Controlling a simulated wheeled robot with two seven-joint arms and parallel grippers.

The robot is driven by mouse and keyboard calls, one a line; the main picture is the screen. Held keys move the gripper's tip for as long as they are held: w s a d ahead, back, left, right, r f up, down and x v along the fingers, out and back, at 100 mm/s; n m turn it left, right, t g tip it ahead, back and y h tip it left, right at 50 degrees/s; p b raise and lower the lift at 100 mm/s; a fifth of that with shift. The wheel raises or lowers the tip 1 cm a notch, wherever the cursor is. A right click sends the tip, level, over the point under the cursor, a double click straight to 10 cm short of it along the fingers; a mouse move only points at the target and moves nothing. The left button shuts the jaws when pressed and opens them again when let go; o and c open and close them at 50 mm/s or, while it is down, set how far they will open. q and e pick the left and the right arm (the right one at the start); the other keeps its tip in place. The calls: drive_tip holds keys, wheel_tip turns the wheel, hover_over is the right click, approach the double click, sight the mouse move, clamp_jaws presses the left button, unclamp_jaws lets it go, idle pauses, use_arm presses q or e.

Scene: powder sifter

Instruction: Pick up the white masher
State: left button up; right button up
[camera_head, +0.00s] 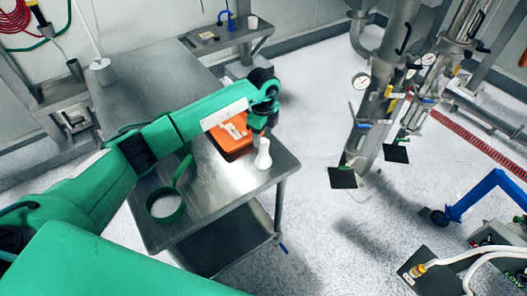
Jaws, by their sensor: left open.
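The white masher (263,155) stands upright near the right edge of the metal table (215,185). It is a small white piece with a wide base. My left gripper (264,131) is open and points down right above the masher's top. The fingers are small and dark here, and I cannot tell whether they touch the masher or reach around it. My right gripper is not in view.
An orange container (231,137) sits on the table behind my left arm. A green-rimmed round sieve with a handle (166,204) lies at the front left. A white long-handled tool (102,70) stands at the back left. Steel equipment (385,95) stands at the right.

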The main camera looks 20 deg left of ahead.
sight(263, 147)
use_arm(q)
drive_tip(key=shift+f, duration=0.3)
drive_tip(key=shift+d+f+p, duration=0.1)
drive_tip(key=shift+f+p, duration=0.3)
drive_tip(key=shift+f, duration=0.4)
wheel_tip(263, 147, down, 4)
drive_tip(key=shift+r+p, duration=0.2)
drive_tip(key=shift+p, duration=0.4)
drive_tip(key=shift+f, duration=0.35)
clamp_jaws()
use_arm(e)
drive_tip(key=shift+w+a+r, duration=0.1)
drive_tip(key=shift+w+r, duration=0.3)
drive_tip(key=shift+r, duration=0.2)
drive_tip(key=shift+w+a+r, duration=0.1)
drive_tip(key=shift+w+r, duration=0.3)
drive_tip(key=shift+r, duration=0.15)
